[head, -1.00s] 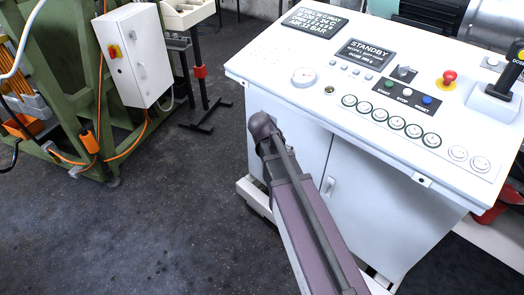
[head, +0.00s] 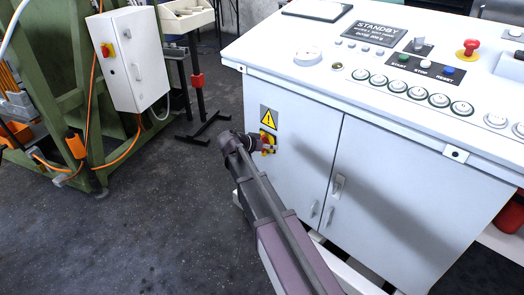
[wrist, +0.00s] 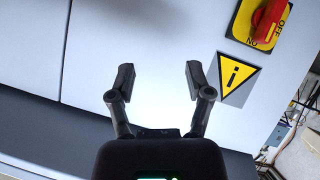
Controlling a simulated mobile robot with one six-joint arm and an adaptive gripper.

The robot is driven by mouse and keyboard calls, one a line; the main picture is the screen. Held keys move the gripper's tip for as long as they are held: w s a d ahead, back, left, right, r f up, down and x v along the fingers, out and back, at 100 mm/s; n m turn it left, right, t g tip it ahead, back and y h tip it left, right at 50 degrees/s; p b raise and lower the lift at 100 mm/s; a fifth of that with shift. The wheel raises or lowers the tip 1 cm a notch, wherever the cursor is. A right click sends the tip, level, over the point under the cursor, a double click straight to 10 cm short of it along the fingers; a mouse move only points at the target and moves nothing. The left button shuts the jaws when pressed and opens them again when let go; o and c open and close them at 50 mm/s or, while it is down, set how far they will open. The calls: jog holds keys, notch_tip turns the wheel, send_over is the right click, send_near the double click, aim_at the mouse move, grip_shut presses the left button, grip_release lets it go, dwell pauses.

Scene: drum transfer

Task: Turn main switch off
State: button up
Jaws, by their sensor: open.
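The main switch (head: 268,142) is a red rotary handle on a yellow plate, on the front of the white cabinet below a yellow warning triangle (head: 267,118). My arm's end partly covers it in the head view. In the wrist view the switch (wrist: 266,20) is at the top right, with OFF and ON lettering on its plate. I cannot tell surely which mark the handle points to. My gripper (wrist: 159,77) is open and empty, facing a bare part of the cabinet, beside the triangle and apart from the switch.
The console top holds a STANDBY display (head: 376,33), a red emergency button (head: 467,48) and several push buttons. Cabinet doors have handles (head: 338,186). At left, a white box (head: 134,58) with its own red-yellow switch (head: 107,50) hangs on a green frame.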

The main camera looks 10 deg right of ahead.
jog(key=w+a+f+m+t+h+b, duration=0.2)
jog(key=w+a+f+t+b, duration=0.3)
jog(key=w+a+f+b, duration=0.5)
jog(key=shift+w+a+f+m+h+b, duration=0.25)
jog(key=shift+w+h+b, duration=0.5)
jog(key=shift+b, duration=3.25)
jog(key=shift+d, duration=0.2)
jog(key=x, duration=1.3)
jog(key=shift+w+d+r, duration=0.1)
jog(key=shift+w+d, duration=0.05)
jog(key=shift+d, duration=0.05)
grip_shut()
